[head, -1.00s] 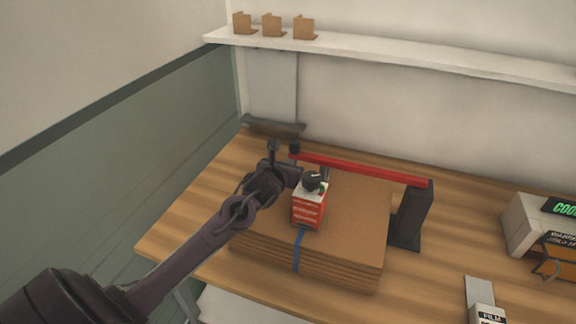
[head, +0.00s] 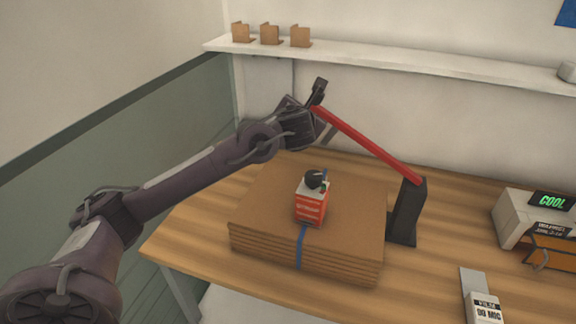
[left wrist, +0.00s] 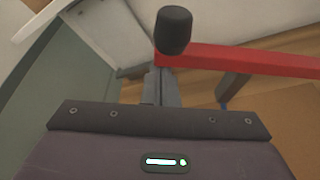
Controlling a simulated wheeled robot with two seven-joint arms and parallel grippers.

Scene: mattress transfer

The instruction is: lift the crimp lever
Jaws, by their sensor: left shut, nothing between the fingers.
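The crimp lever is a long red bar (head: 367,145) hinged on a dark post (head: 406,212) at the right of the cardboard stack. In the head view it slopes up to the left, its free end raised well above the table. My left gripper (head: 318,97) is at that free end, partly hidden by the arm. In the left wrist view the shut fingers (left wrist: 161,88) are beside the lever's left end, below its black knob (left wrist: 173,30), with nothing between them. The red bar also crosses the wrist view (left wrist: 245,61). My right gripper is not in view.
A stack of cardboard (head: 262,215) with a blue strap lies on the wooden table (head: 425,271). A small red and white box (head: 311,206) sits on it. A machine with a green COOL display (head: 549,200) stands at right. A white shelf (head: 400,66) runs along the back wall.

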